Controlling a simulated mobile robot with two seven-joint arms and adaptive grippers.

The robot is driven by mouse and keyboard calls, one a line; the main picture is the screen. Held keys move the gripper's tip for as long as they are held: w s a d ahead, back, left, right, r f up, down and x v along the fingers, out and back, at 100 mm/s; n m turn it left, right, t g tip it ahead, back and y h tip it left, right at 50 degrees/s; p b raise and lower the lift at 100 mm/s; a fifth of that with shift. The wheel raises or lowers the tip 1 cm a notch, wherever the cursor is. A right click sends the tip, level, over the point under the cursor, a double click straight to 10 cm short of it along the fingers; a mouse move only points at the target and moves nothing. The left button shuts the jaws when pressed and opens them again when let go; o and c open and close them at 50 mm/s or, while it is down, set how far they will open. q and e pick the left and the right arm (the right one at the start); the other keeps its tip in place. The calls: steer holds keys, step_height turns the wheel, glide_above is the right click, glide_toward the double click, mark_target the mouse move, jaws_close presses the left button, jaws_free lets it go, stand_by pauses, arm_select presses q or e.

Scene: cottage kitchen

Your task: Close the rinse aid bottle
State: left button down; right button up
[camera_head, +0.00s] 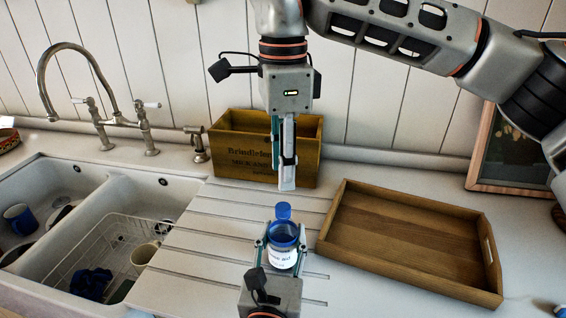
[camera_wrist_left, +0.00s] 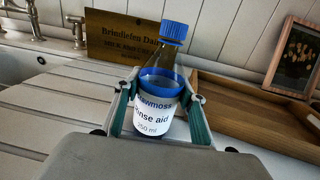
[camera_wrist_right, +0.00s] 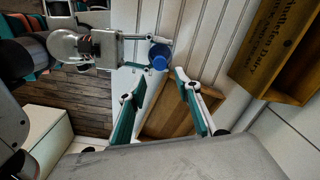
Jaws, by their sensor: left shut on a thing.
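The rinse aid bottle (camera_head: 283,258) stands upright on the white drainboard, with a white label and blue upper body. Its blue ribbed cap (camera_wrist_left: 173,32) sits on top of the neck; I cannot tell how tightly. The cap also shows in the head view (camera_head: 283,211) and the right wrist view (camera_wrist_right: 159,56). My left gripper (camera_head: 281,245) is shut around the bottle's body, one finger on each side. My right gripper (camera_head: 287,186) points down, above and behind the bottle in the head view. Its fingers (camera_wrist_right: 155,88) are apart and empty in the right wrist view.
A wooden crate (camera_head: 228,160) stands at the back, behind my right gripper. A low wooden tray (camera_head: 350,262) lies right of the bottle. The double sink (camera_head: 103,190) with a dish rack and mugs is at left. A framed picture (camera_head: 483,183) leans at the back right.

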mark_target(283, 207)
steer(key=shift+f, duration=4.05)
jaws_close()
